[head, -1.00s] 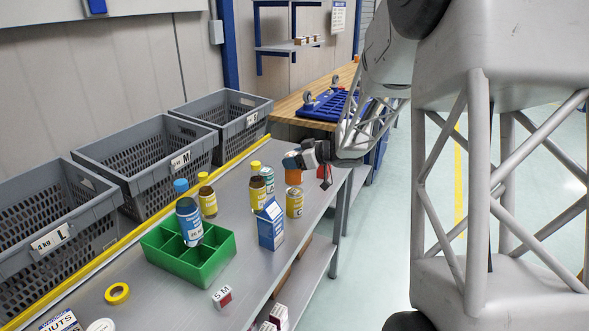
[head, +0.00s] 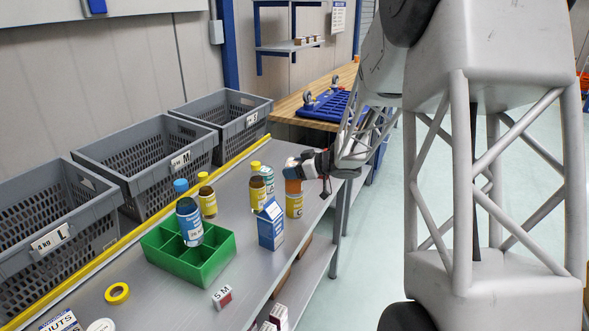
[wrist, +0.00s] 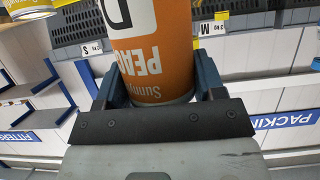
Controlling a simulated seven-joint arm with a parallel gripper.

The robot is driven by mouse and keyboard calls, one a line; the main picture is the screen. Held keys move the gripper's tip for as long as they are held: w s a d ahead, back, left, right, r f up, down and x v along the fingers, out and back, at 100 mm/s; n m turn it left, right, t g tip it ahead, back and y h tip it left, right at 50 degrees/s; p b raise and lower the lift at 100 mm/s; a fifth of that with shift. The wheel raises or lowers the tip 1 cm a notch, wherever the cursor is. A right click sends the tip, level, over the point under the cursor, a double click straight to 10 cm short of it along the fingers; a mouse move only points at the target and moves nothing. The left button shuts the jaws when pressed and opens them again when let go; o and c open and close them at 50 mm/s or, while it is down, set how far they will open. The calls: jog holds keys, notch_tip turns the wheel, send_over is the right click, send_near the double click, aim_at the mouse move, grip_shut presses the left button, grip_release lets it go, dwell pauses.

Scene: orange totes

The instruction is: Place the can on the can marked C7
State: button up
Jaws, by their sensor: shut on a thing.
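My gripper (head: 294,168) is shut on an orange can (wrist: 152,55) with an upside-down "PEA…" label in the wrist view. In the head view the orange can (head: 293,187) shows below the fingers, directly above a yellow can (head: 294,206) near the table's right edge. I cannot tell whether the two cans touch. No C7 mark is legible.
A blue-and-white carton (head: 271,229) stands close in front of the yellow can. A green divided tray (head: 205,272) holds a blue bottle (head: 190,222). A yellow-capped bottle (head: 207,200) stands behind it. Grey crates (head: 150,160) line the back.

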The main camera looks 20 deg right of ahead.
jog(key=shift+f, duration=0.1)
jog(key=o, duration=1.2)
jog(key=v, duration=1.2)
jog(key=shift+r, duration=0.25)
